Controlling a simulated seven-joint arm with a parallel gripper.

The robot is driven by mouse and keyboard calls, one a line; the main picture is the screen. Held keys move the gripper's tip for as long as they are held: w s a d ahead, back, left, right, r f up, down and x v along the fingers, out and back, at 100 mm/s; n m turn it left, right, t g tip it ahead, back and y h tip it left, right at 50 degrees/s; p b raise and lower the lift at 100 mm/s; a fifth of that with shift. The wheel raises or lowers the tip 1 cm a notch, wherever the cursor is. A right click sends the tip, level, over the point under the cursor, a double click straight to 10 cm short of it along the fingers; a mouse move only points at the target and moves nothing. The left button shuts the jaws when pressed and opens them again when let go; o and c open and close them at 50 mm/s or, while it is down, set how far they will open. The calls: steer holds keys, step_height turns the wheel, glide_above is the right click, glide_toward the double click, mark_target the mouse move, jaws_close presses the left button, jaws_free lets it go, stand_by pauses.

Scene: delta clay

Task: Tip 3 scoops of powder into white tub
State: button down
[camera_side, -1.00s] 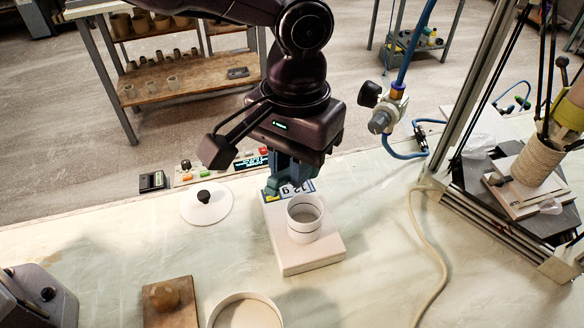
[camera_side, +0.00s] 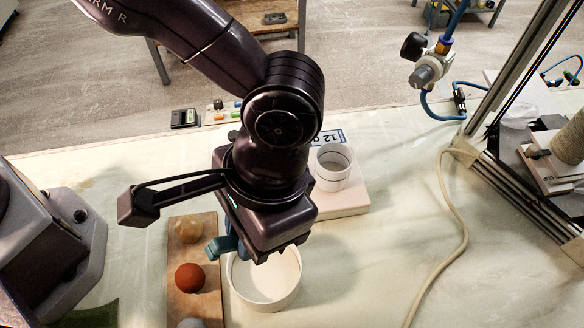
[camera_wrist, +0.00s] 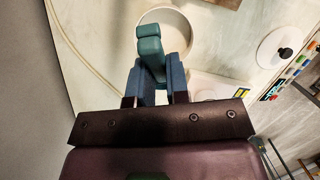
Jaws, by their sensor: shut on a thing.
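My gripper (camera_wrist: 157,76) is shut on a teal piece (camera_wrist: 150,45), which looks like the scoop's handle; it also shows in the side view (camera_side: 221,246). The scoop's bowl is hidden in both views. In the side view my gripper hangs over the left rear part of a wide white bowl (camera_side: 290,296), whose inside is partly hidden by my arm. The bowl also shows in the wrist view (camera_wrist: 187,27).
A wooden board (camera_side: 207,255) with amber, red and grey balls lies left of the bowl. A grey machine (camera_side: 60,245) stands at the left. A white lid (camera_wrist: 285,47) lies on the table. A hose (camera_side: 455,220) crosses the right side. Bare table lies right of the bowl.

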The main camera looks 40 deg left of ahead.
steer(key=shift+s+a+f, duration=0.2)
steer(key=shift+s+f, duration=0.05)
steer(key=shift+s, duration=0.15)
steer(key=shift+f, duration=5.8)
step_height(320, 180, up, 8)
steer(key=shift+r, duration=0.25)
